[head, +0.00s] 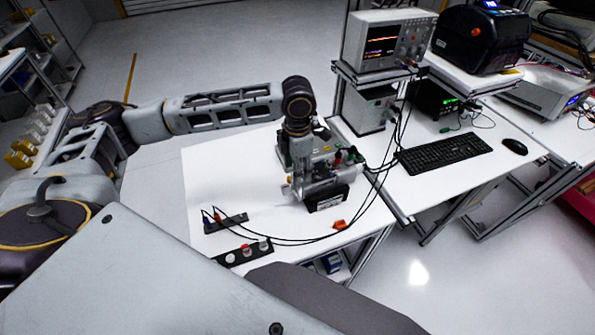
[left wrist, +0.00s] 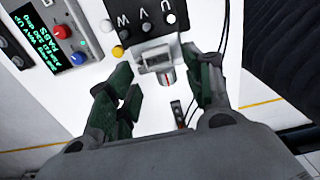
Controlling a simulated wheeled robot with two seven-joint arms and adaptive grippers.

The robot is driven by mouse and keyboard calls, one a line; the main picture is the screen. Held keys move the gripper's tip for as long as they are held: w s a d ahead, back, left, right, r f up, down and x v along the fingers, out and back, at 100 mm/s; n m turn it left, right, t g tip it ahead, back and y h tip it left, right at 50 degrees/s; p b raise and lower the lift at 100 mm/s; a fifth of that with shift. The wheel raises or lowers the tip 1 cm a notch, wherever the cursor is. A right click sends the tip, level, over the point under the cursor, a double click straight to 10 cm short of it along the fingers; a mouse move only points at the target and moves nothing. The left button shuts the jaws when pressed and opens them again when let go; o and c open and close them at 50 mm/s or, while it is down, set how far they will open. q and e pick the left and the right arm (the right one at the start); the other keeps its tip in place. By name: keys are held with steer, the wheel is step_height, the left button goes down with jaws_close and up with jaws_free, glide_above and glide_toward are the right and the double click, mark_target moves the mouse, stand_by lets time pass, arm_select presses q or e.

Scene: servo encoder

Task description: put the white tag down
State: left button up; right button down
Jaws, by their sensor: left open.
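My left gripper (head: 310,182) is over the right part of the white table (head: 215,175), beside a device with coloured knobs. In the left wrist view my left gripper (left wrist: 158,72) is open, with its dark green fingers apart. A small grey-white block with a red mark (left wrist: 165,76) shows between the fingers, below a black strip lettered U, V, W (left wrist: 145,22); I cannot tell whether anything touches it. I cannot make out the white tag for certain in either view. My right gripper is not in view.
A black strip with plugs (head: 232,221) and a panel with round knobs (head: 243,252) lie at the table's front, with loose cables. An orange piece (head: 339,224) lies near the edge. A keyboard (head: 443,153) and an oscilloscope (head: 386,40) are to the right. The table's left side is clear.

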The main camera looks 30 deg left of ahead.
arm_select(q)
step_height(320, 180, up, 10)
stand_by(0.5)
steer(key=shift+s+f, duration=0.1)
stand_by(0.7)
